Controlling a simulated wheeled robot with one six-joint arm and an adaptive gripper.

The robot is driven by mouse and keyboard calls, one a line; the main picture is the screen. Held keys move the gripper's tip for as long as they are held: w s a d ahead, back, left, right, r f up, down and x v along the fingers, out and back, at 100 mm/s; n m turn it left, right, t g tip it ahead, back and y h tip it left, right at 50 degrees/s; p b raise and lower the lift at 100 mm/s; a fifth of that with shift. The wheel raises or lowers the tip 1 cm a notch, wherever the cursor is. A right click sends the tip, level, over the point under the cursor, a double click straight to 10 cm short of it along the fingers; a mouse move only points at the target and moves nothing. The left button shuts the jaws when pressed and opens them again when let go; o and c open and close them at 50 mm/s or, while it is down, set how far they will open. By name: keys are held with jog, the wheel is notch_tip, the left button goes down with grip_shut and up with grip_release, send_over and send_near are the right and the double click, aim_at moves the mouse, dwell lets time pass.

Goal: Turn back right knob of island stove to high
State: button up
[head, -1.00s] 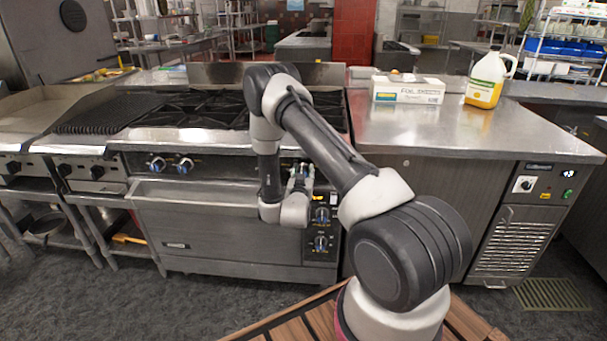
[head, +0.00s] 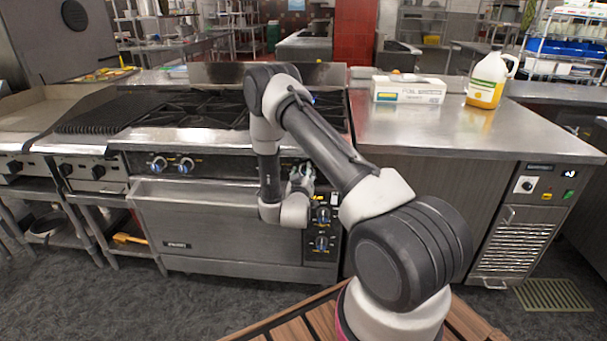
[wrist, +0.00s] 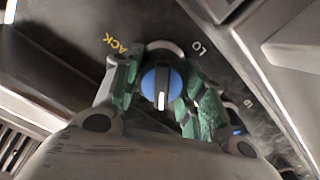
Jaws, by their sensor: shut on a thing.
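In the wrist view, a round blue knob (wrist: 161,78) with a black grip bar sits between the green-padded fingers of my gripper (wrist: 156,92). The fingers are shut on it from both sides. The white mark on the bar points down in the picture, toward my wrist. Printed letters "ACK" and "LO" show at the knob's upper left and upper right. In the head view, my gripper (head: 301,180) is at the right part of the stove's front panel, and the held knob is mostly hidden. A small blue glow (head: 312,98) shows at the right burners of the stove (head: 215,139).
Another blue knob (wrist: 235,126) is close to the right finger. Two knobs (head: 186,165) are farther left on the panel, and two oven knobs (head: 323,214) are below my gripper. A foil box (head: 408,91) and a yellow jug (head: 486,82) stand on the right counter.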

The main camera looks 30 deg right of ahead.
jog(key=o, duration=1)
jog(key=shift+s, duration=0.1)
jog(key=v, duration=1.2)
